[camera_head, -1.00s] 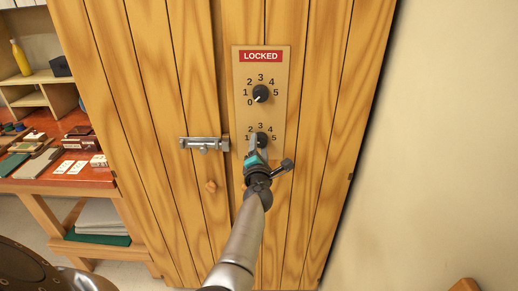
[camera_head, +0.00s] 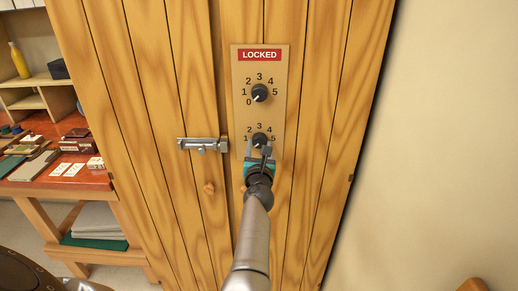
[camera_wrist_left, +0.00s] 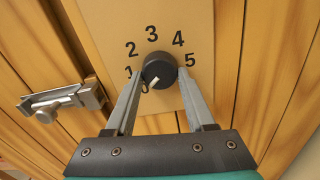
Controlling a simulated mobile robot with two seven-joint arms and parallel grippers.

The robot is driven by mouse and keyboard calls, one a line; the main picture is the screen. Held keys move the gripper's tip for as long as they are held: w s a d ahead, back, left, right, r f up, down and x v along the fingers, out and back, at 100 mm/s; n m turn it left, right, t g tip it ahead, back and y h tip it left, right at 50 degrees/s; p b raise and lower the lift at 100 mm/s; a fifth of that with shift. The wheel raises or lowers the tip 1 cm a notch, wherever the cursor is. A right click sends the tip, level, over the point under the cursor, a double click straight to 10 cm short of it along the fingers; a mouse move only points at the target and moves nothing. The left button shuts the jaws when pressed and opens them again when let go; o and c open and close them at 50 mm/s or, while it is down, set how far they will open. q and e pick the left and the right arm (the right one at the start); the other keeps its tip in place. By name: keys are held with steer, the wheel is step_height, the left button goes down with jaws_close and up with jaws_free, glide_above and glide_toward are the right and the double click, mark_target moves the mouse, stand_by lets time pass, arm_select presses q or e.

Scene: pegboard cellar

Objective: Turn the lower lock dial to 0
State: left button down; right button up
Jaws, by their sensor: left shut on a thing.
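The lower lock dial (camera_head: 259,140) is a round black knob on the tan lock plate (camera_head: 240,115), partly hidden by my gripper in the head view. In the left wrist view, the lower lock dial (camera_wrist_left: 159,69) has a white mark pointing down-left at the 0. My left gripper (camera_head: 262,147) has its two fingers on either side of the dial and is shut on it; the fingers also show in the left wrist view (camera_wrist_left: 160,73). The upper dial (camera_head: 260,93) has its white mark toward its 0. My right gripper is not in view.
A red LOCKED sign (camera_head: 260,55) tops the plate. A metal bolt latch (camera_head: 203,144) and a small wooden knob (camera_head: 209,188) are left of it on the wooden cabinet (camera_head: 180,60). A red-topped workbench (camera_head: 60,185) stands at the left.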

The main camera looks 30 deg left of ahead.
arm_select(q)
steer(key=shift+n, duration=0.6)
steer(key=shift+c, duration=1.3)
jaws_free()
steer(key=shift+d+f, duration=0.1)
